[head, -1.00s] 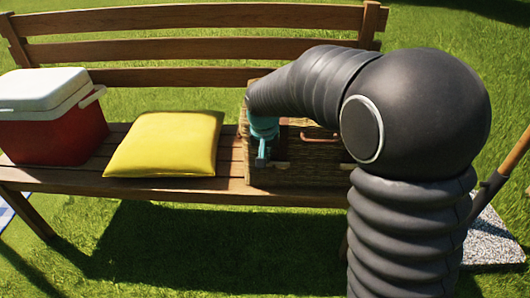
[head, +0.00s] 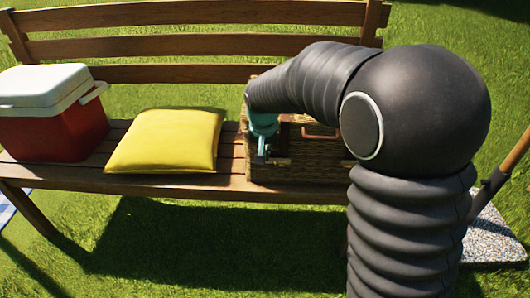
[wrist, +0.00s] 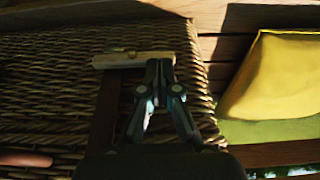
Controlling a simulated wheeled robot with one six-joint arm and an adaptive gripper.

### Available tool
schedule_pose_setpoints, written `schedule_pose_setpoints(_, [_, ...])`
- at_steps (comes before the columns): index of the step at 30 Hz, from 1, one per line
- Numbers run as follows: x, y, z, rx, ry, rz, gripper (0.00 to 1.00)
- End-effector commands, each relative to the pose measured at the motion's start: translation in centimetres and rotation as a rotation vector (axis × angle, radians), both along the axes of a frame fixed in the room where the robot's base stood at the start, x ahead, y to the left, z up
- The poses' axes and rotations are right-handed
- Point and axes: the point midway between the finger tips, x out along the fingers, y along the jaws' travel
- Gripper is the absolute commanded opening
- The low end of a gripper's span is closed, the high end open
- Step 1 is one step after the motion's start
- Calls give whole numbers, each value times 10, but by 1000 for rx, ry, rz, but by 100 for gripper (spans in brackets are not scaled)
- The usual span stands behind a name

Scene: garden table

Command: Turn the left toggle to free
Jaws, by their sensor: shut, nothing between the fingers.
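The wicker basket (head: 310,168) sits on the bench. Its left toggle is a pale wooden bar (wrist: 133,60), lying crosswise over the end of a dark strap (wrist: 105,112) in the wrist view. It also shows as a small pale piece (head: 279,161) in the head view. My gripper (wrist: 160,68) is shut and empty. Its fingertips are at the bar's right end in the wrist view; I cannot tell whether they touch it. In the head view my gripper (head: 262,150) is at the basket's front left. My arm hides the basket's right part.
A yellow cushion (head: 168,140) lies left of the basket, and a red cooler with a white lid (head: 45,90) stands farther left on the bench (head: 200,185). A reddish-brown handle (head: 320,133) is on the basket's front. Grass is open before the bench.

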Motion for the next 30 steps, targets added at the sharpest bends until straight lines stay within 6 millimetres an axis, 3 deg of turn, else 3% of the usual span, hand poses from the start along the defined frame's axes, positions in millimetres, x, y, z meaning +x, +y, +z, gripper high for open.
schedule_pose_setpoints(30, [0,11,-15,0,1,-1,0])
